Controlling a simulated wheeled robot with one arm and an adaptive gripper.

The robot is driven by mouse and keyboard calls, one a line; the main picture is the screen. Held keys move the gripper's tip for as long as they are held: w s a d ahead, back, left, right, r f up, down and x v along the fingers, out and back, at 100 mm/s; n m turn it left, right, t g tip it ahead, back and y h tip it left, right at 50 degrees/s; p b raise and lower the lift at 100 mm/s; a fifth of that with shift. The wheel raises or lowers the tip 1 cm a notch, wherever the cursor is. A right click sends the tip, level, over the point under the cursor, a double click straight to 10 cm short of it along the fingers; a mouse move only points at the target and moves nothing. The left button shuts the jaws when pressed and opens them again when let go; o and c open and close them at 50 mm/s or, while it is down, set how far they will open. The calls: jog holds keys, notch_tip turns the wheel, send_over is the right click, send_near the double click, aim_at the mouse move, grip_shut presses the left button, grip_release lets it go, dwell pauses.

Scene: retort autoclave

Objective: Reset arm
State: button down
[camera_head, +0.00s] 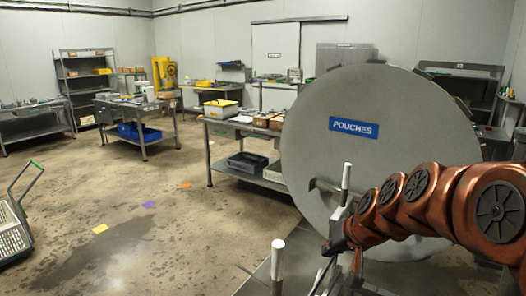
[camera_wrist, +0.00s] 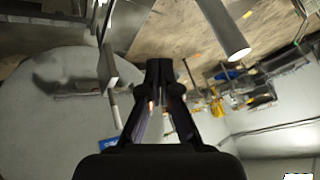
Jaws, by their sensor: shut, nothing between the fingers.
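My copper-coloured arm reaches in from the right of the head view, and its gripper (camera_head: 337,245) is by the lower edge of a large round grey door. The door (camera_head: 375,165) carries a blue POUCHES label. In the wrist view my black gripper (camera_wrist: 160,68) points away from the camera with its fingers together and nothing held. The door (camera_wrist: 45,110) fills the left of that view. I cannot tell whether the gripper touches the door or its handle.
Two white-capped upright posts (camera_head: 278,262) stand close to the gripper. A steel table with a yellow-lidded box (camera_head: 221,109) stands behind the door's left edge. A cart with a basket (camera_head: 12,235) is at the far left. The wet floor (camera_head: 140,210) between is mostly clear.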

jog(key=s+f+g+h, duration=0.1)
jog(key=s+f+g, duration=0.1)
jog(key=s, duration=0.9)
jog(key=s+d+f+g+h, duration=0.1)
jog(key=s+f+g, duration=0.1)
jog(key=s, duration=0.9)
jog(key=s+d+f+g+h, duration=0.1)
jog(key=s+f+g, duration=0.2)
jog(key=s, duration=0.8)
jog(key=shift+n+g, duration=0.4)
jog(key=shift+g, duration=0.1)
jog(key=shift+d+r, duration=0.1)
